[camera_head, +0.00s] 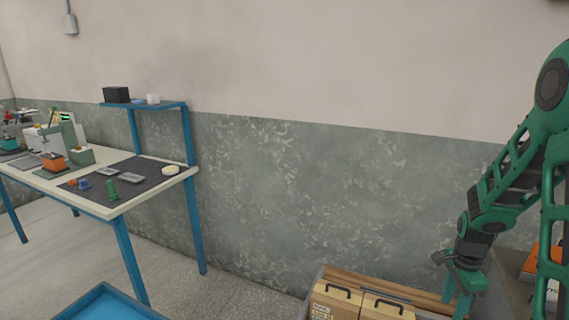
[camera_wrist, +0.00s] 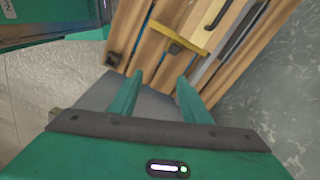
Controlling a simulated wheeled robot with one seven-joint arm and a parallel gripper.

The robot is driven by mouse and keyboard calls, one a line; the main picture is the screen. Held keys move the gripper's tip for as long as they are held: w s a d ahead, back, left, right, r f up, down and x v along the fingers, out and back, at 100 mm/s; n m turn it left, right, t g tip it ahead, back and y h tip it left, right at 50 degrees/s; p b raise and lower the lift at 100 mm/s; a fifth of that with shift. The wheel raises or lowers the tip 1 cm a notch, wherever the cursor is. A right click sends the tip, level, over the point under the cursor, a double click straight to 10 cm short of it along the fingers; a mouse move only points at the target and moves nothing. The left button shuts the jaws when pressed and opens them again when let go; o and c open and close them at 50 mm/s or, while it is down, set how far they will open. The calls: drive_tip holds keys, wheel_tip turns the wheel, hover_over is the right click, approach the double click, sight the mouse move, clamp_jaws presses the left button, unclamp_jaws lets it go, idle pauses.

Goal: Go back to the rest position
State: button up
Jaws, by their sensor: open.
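My gripper (camera_head: 463,294) hangs at the right of the head view, at the end of my green and black arm. In the wrist view its two green fingers (camera_wrist: 160,95) stand apart with nothing between them. The fingers point toward a wooden crate (camera_wrist: 140,45) with slats. In the head view the crate (camera_head: 385,287) stands low against the wall, just left of the gripper. Whether the fingertips touch it, I cannot tell.
A white table with blue legs (camera_head: 125,205) stands at left, with small parts on a dark mat (camera_head: 140,172). A blue tray (camera_head: 100,303) is at the bottom. Floor between table and crate looks clear.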

drive_tip(key=s+a+r+n, duration=0.3)
drive_tip(key=s+r+n, duration=0.3)
drive_tip(key=s+r, duration=0.3)
drive_tip(key=s+a+r+n, duration=0.3)
drive_tip(key=s+r+n, duration=0.3)
drive_tip(key=s, duration=0.9)
wheel_tip(320, 180, up, 4)
drive_tip(key=shift+a+f+n+y, duration=0.1)
drive_tip(key=shift+a+n+y, duration=0.05)
drive_tip(key=shift+n+y, duration=0.25)
drive_tip(key=shift+w+f, duration=0.25)
drive_tip(key=shift+w, duration=0.35)
